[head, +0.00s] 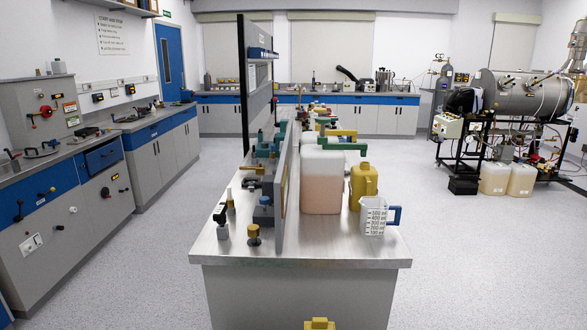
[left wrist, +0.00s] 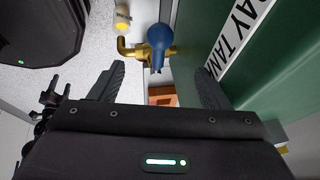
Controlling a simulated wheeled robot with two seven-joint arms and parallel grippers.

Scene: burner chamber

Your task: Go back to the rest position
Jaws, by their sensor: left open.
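My left gripper (left wrist: 159,72) shows in the left wrist view with its two dark fingers spread wide apart, and nothing is clamped between them. A brass valve with a blue handle (left wrist: 160,37) is just beyond the gap between the fingertips. It stands out beside a green tank (left wrist: 238,72) with a white label reading partly "AY TANK". The right finger overlaps the tank in the picture; I cannot tell if they touch. Neither of my arms or grippers shows in the head view, and my right gripper is in neither view.
A steel-topped bench (head: 330,249) stands ahead with a large jug (head: 321,182), a yellow can (head: 363,184) and a measuring jug (head: 373,216). Grey cabinets (head: 60,215) line the left. A steel chamber rig (head: 518,95) stands at right. Floor (head: 480,250) right of the bench is clear.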

